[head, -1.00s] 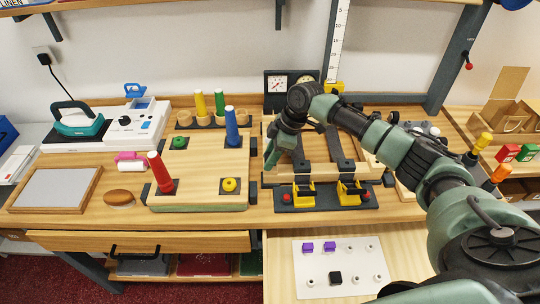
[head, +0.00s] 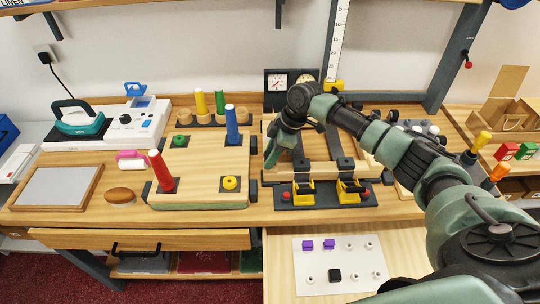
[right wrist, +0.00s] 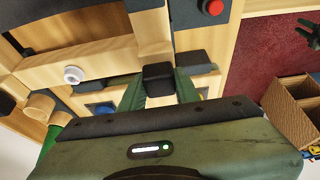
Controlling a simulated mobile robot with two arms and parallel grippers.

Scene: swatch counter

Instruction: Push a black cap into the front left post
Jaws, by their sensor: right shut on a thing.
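My right gripper (right wrist: 159,92) is shut on a black cap (right wrist: 158,78), which shows between its green fingertips. In the head view the right gripper (head: 271,163) points down at the left side of the wooden frame (head: 320,172) clamped on the table. A white post (right wrist: 72,74) sticks out of the wood, left of the held cap in the right wrist view. No post shows under the held cap, so I cannot tell whether they touch. My left gripper is not in the head view; a dark green claw-like shape at the right wrist view's upper right may be it.
Yellow clamps (head: 303,190) with red knobs stand at the frame's front. A pegged wooden board (head: 200,190) stands to the left.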

